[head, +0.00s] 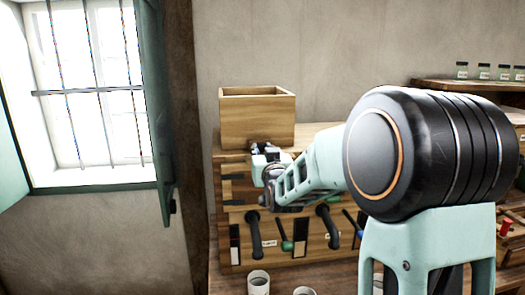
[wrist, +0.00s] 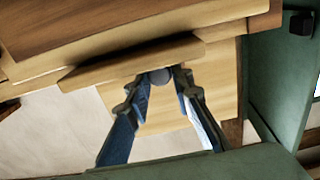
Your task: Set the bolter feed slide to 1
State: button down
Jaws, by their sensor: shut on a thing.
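The wooden bolter cabinet (head: 312,252) stands on the bench in the head view, with an open wooden box (head: 257,118) on top. My gripper (head: 262,152) is at the cabinet's upper left, just below the box. In the wrist view my gripper (wrist: 160,78) has its two fingertips closed on the sides of a small dark grey knob (wrist: 160,76). The knob sits against the edge of a pale wooden strip (wrist: 130,63). I take this to be the feed slide, but no label on it is readable. My gripper and arm hide that part in the head view.
Black curved handles (head: 254,236) and a green-tipped lever (head: 287,244) are on the cabinet front below my gripper. A white cup (head: 258,283) stands in front. A green shutter (head: 155,100) hangs open at left. Jars (head: 484,72) line a shelf at right.

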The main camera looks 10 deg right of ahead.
jog(key=shift+s, duration=0.1)
jog(key=shift+s+f+b, duration=0.2)
jog(key=shift+s+b, duration=0.3)
jog(key=shift+b, duration=0.55)
jog(key=shift+s+r+b, duration=0.15)
jog(key=shift+s+b, duration=0.2)
jog(key=shift+s, duration=0.1)
jog(key=c, duration=1.7)
grip_release()
jog(key=s, duration=0.7)
jog(key=shift+s, duration=0.2)
